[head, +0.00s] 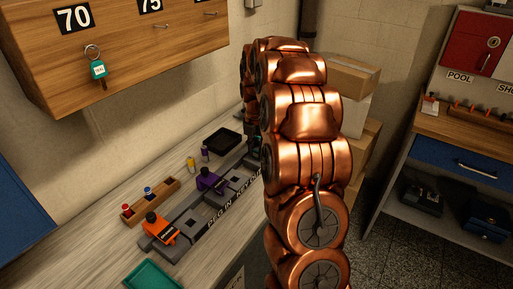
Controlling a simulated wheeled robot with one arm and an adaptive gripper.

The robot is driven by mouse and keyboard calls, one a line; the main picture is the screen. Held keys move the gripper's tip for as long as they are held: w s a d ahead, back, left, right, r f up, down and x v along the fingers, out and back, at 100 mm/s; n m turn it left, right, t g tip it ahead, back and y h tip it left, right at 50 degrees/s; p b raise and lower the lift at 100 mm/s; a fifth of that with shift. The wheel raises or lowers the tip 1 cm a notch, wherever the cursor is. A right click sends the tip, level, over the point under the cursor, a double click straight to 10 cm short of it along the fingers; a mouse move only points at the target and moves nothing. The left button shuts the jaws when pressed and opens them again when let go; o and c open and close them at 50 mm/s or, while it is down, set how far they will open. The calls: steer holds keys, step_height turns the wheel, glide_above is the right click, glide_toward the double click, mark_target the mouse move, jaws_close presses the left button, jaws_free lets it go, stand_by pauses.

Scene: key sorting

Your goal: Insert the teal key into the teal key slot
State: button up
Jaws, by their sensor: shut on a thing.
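A teal tag marked with small lettering (98,70) hangs from a ring on the drawer front below the number 70, with a dark tip under it. A dark key board (187,221) with white lettering lies along the bench. An orange block (160,228) and a purple block (208,180) sit on it. I cannot make out a teal slot; my copper arm hides the board's far end. A dark part at the arm's far end, perhaps my gripper (251,128), shows at the arm's left edge. Its fingers and anything between them are hidden.
A wooden rack (151,200) with small coloured pieces stands left of the board. A yellow piece (191,164) and a black tray (223,139) are behind. A teal tray (152,275) lies in front. Cardboard boxes (352,77) stand behind my arm, shelves at right.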

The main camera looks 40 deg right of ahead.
steer(key=o, duration=0.9)
steer(key=shift+r, duration=0.15)
step_height(320, 180, up, 12)
steer(key=shift+f, duration=0.1)
stand_by(0.3)
